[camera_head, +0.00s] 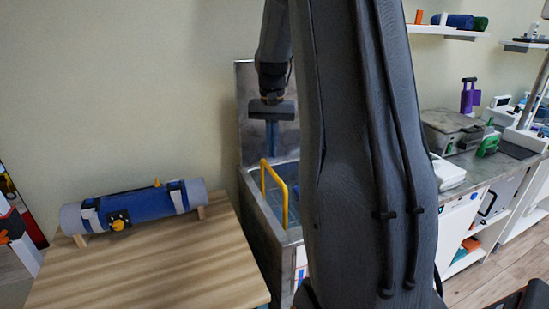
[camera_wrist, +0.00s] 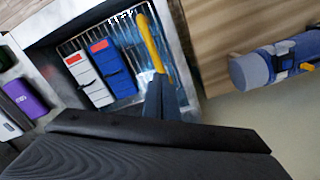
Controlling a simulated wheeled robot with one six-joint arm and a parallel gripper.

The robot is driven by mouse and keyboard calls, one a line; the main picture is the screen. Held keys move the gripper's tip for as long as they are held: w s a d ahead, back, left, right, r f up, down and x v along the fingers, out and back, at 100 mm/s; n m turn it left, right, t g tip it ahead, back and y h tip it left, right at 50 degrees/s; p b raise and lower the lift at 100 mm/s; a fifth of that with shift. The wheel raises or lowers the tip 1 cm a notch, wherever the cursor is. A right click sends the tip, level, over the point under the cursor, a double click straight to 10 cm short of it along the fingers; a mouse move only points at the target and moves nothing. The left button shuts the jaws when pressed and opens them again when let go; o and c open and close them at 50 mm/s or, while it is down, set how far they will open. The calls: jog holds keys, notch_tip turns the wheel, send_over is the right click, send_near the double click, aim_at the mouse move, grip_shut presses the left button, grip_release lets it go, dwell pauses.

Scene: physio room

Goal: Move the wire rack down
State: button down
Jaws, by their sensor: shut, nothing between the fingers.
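The wire rack (camera_wrist: 128,28) sits inside an open metal tank (camera_head: 266,236). Its yellow handle (camera_head: 285,195) stands up as an arch at the tank's left side, and it also shows in the wrist view (camera_wrist: 152,48). Two packs lie in the rack, one white and red (camera_wrist: 90,80), one blue and red (camera_wrist: 112,68). My gripper (camera_head: 271,146) points down above the tank, behind the handle in the head view. Its fingers (camera_wrist: 158,82) are shut and empty, and overlap the handle's near end in the wrist view. I cannot tell whether they touch. My arm hides the tank's right part.
The tank's raised lid (camera_head: 250,85) stands behind my gripper. A wooden table (camera_head: 150,265) with a strapped blue roll (camera_head: 145,208) is at left. A counter (camera_head: 500,165) with a grey box (camera_head: 450,128) is at right. A purple item (camera_wrist: 24,98) lies beside the tank.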

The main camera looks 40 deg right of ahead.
notch_tip(320, 180, up, 8)
jog(key=p, duration=0.6)
jog(key=shift+r+p, duration=0.25)
jog(key=shift+p, duration=0.05)
dwell(1.4)
jog(key=s+a+f+n+b, duration=0.1)
jog(key=s+a+f+n, duration=0.2)
jog(key=a, duration=0.5)
jog(key=s+a+f+n+b, duration=0.1)
jog(key=s+a+f+n, duration=0.2)
jog(key=a, duration=0.5)
jog(key=s+a+f+n+t+b, duration=0.1)
jog(key=s+a+f+n+b, duration=0.1)
jog(key=s+a+f, duration=0.6)
jog(key=s+a+n, duration=0.1)
jog(key=s+a, duration=0.1)
jog(key=s, duration=0.2)
jog(key=shift+a, duration=0.4)
